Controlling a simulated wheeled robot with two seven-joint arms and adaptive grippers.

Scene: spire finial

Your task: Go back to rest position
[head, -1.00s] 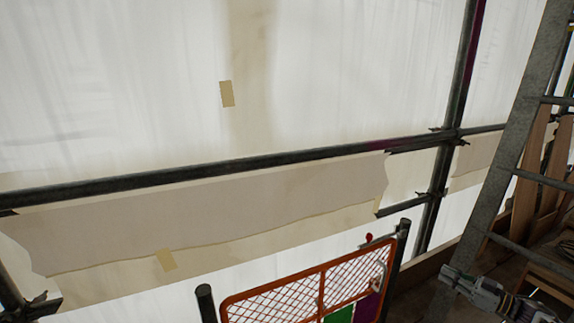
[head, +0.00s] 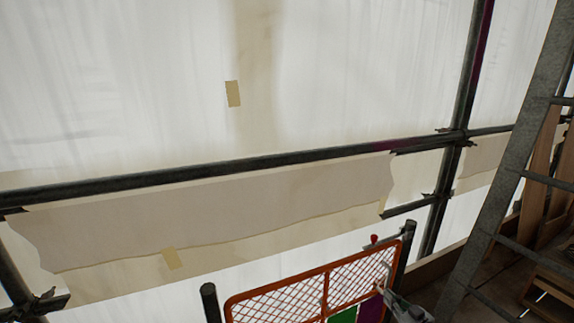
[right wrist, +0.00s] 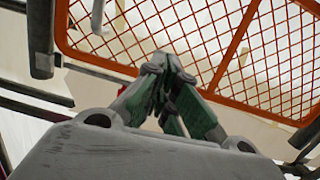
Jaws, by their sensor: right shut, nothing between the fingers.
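My right gripper (head: 381,289) shows at the lower right of the head view, in front of the right part of an orange mesh gate (head: 325,283). In the right wrist view the fingers of this gripper (right wrist: 168,64) are together and empty, with green on their sides. The orange mesh (right wrist: 195,38) lies behind the fingertips there; I cannot tell how far away it is. My left gripper is not in view.
A metal ladder (head: 512,170) leans at the right, beside the right arm. A dark scaffold tube (head: 250,163) crosses in front of white sheeting (head: 120,80). Dark posts (head: 209,300) flank the gate. Wooden boards (head: 540,170) stand behind the ladder.

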